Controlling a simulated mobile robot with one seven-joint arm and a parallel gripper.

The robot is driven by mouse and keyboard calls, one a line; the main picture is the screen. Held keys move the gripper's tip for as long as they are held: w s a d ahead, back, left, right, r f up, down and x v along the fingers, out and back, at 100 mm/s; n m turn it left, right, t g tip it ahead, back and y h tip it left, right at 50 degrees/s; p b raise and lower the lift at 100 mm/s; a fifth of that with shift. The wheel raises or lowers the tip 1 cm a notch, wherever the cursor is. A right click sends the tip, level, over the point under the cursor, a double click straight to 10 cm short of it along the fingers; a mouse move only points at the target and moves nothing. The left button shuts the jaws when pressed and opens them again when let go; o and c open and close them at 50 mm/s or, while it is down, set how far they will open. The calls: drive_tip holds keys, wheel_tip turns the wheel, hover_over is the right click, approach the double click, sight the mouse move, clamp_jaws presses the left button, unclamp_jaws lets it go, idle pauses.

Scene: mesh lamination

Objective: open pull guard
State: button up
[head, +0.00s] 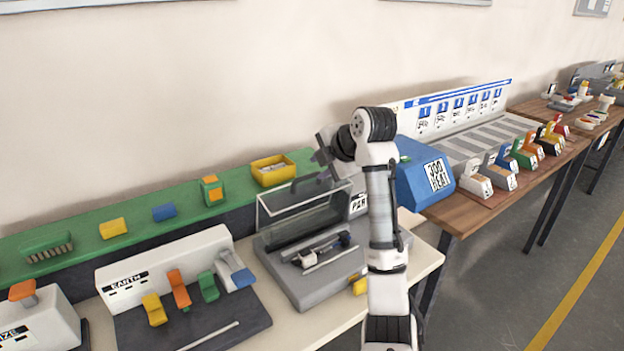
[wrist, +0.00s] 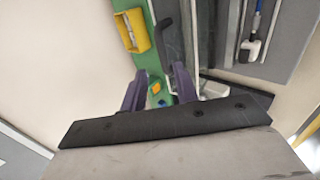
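The pull guard (head: 298,214) is a clear box with a pale frame, standing on a grey base (head: 310,282) in the head view. It looks lowered over the back part of the base. A dark bar, seemingly its handle (head: 308,180), shows by its top edge; a dark curved bar also shows in the wrist view (wrist: 166,42). My gripper (wrist: 159,76) has its two purple fingers apart with nothing held between them. In the head view it is above the guard's top, partly hidden by my wrist. I cannot tell whether a finger touches the handle.
A yellow bin (head: 273,171) and an orange-green block (head: 212,191) sit on the green shelf (head: 140,228) behind. A blue box (head: 424,175) stands right of the guard. A white station with coloured levers (head: 165,268) stands left. A dark tool (head: 325,248) lies on the base.

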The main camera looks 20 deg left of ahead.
drive_tip(key=b+v, duration=0.1)
drive_tip(key=v, duration=0.4)
drive_tip(key=shift+a, duration=0.1)
